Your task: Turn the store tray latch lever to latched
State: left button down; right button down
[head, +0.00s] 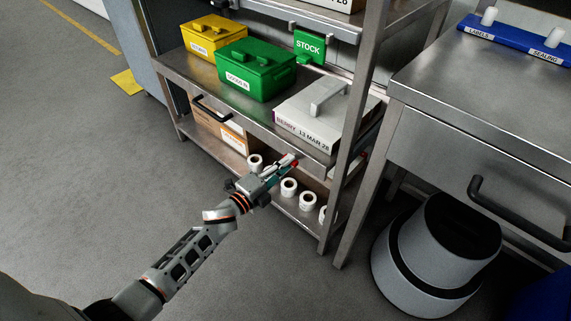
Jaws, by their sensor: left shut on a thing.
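My left gripper (283,169) reaches in from the lower left to the front of the metal shelf unit. It is shut at the latch lever (295,163), of which a small red part shows at the fingertips. The lever is just below the front edge of the store tray (250,125), a wide steel front with a black bar handle (211,110). The fingers cover most of the lever, so I cannot tell its angle. My right gripper is not in view.
On the shelf stand a yellow box (212,38), a green box (254,68) and a white BERRY box (325,108). Several white rolls (289,187) and a cardboard box (218,135) sit below. A steel table (480,90) and a grey bin (440,250) are at right.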

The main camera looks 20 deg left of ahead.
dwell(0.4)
pick_arm(q)
jog(key=c, duration=2)
grip_release()
jog(key=shift+c, duration=0.2)
jog(key=v, duration=1.2)
